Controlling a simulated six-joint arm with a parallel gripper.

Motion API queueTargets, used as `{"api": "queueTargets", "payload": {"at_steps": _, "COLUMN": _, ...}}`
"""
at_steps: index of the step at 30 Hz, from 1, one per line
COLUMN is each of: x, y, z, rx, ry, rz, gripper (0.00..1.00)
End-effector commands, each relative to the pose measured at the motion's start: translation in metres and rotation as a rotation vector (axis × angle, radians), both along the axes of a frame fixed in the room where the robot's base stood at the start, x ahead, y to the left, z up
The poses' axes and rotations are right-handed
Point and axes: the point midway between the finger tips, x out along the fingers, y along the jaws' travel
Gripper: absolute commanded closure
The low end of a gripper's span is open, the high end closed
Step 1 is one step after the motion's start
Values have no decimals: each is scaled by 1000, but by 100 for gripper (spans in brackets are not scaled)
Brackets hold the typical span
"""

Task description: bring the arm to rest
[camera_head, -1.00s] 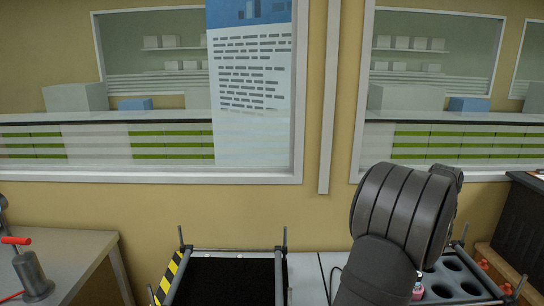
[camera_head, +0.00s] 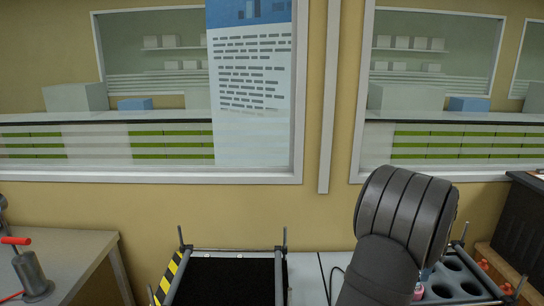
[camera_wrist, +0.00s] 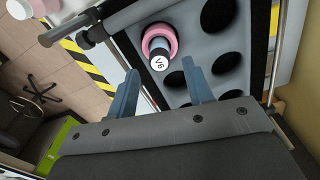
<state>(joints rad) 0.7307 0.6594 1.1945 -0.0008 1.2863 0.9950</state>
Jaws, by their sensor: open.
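My gripper (camera_wrist: 160,88) shows in the wrist view with its two blue-grey fingers apart and nothing between them. Past the fingertips, a vial with a pink collar and a white cap marked V6 (camera_wrist: 160,62) stands in a hole of the grey rack (camera_wrist: 187,16). The fingers look apart from the vial. In the head view my dark arm covers much of the rack (camera_head: 460,262), and the gripper is hidden there. A small pink part of a vial (camera_head: 419,291) shows beside the arm.
A framed black tray (camera_head: 232,282) with a yellow-black striped edge stands left of my arm. A grey table (camera_head: 70,255) with a red-handled metal device (camera_head: 30,272) is at far left. A black box (camera_head: 522,225) is at right. A windowed wall (camera_head: 250,210) closes the back.

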Motion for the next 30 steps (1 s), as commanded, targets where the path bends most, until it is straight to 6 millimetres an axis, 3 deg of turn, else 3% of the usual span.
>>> {"api": "queueTargets", "payload": {"at_steps": 3, "x": -24, "y": -8, "z": 12, "rx": 1, "ry": 2, "rz": -5, "gripper": 53}}
{"api": "queueTargets", "payload": {"at_steps": 19, "x": -110, "y": -37, "z": 67, "rx": 0, "ry": 1, "rz": -5, "gripper": 53}}
{"api": "queueTargets", "payload": {"at_steps": 30, "x": -104, "y": -102, "z": 67, "rx": 1, "ry": 2, "rz": -4, "gripper": 53}}
